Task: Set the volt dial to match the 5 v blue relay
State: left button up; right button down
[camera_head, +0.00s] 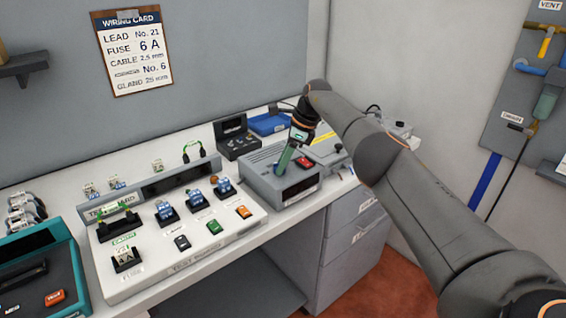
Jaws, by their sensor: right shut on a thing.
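A grey box (262,187) with a dark display window (301,189) on its front stands on the bench, right of the white test board. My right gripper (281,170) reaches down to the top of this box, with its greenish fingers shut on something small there. This looks like the dial, but the fingers hide it, and its setting cannot be read. Blue relays (164,210) sit in black sockets on the test board, with others beside it (195,198) and (224,186). Their voltage markings are too small to read. My left gripper is not in view.
A red button (304,162) is close beside my right gripper. A black open case (238,140) and a blue tray (268,123) stand behind. The white test board (150,284) fills the bench to the left, beside a teal device (70,275). Drawers (345,250) are below.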

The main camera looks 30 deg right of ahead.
jog(key=shift+r, duration=0.1)
jog(key=shift+c, duration=2.2)
grip_release()
jog(key=v, duration=1.2)
jog(key=shift+r+p, duration=0.25)
jog(key=shift+p, duration=0.1)
